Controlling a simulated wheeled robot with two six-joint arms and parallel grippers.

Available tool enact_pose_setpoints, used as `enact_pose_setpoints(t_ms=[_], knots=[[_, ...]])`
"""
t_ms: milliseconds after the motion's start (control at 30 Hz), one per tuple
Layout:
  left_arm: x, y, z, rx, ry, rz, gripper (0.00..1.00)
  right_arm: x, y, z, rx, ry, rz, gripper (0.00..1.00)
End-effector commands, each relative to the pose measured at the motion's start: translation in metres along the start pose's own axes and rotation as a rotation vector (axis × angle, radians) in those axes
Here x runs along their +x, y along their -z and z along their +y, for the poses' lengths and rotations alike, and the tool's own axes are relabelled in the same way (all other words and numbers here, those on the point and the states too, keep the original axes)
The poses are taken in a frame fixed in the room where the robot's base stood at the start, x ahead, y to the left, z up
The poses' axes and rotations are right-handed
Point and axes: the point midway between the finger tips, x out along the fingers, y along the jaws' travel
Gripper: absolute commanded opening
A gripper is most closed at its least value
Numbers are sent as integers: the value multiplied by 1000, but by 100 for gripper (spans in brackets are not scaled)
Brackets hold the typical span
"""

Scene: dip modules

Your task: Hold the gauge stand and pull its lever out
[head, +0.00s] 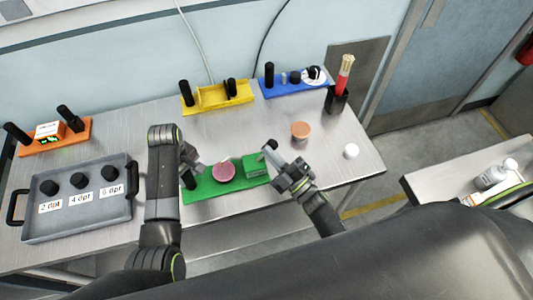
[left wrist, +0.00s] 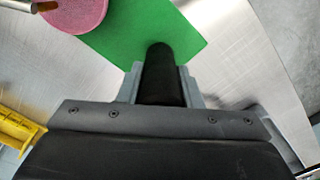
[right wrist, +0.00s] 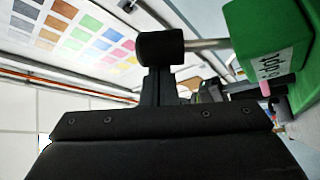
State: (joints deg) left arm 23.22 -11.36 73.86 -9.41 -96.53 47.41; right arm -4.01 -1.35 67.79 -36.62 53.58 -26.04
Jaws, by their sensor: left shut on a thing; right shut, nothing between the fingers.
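The green gauge stand (head: 205,190) lies on the steel table, with a pink disc (head: 223,171) on its middle and a green block (head: 257,166) at its right end. My left gripper (left wrist: 162,80) is shut on the black post (left wrist: 160,62) at the stand's left end. The lever shows in the right wrist view as a metal rod (right wrist: 208,44) leaving the green block, tipped by a black knob (right wrist: 160,48). My right gripper (right wrist: 160,82) is shut and empty, its fingertips right at the knob; whether they touch is unclear.
A grey tray (head: 95,222) with black knobs stands at left, below an orange stand (head: 80,138). Yellow (head: 235,99) and blue (head: 285,87) stands are behind.

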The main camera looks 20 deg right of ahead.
Motion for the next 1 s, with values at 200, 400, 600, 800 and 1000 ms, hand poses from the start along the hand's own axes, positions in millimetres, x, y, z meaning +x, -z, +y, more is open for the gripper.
enact_pose_setpoints(t_ms=[200, 400, 600, 800, 1000], knots=[[0, 0, 0, 2, 1, 0, 0, -3, -5, 0, 0, 1, -1, 0], [0, 0, 0, 2, 1, 0, 0, -4, -6, 1, 0, 1, -1, 0], [0, 0, 0, 2, 1, 1, 0, -4, -6, 1, 0, 2, -1, 0], [0, 0, 0, 1, 1, 1, 0, -3, -5, 1, 0, 1, -1, 0], [0, 0, 0, 1, 1, 1, 0, 1, 9, 2, 0, -1, 1, 0]])
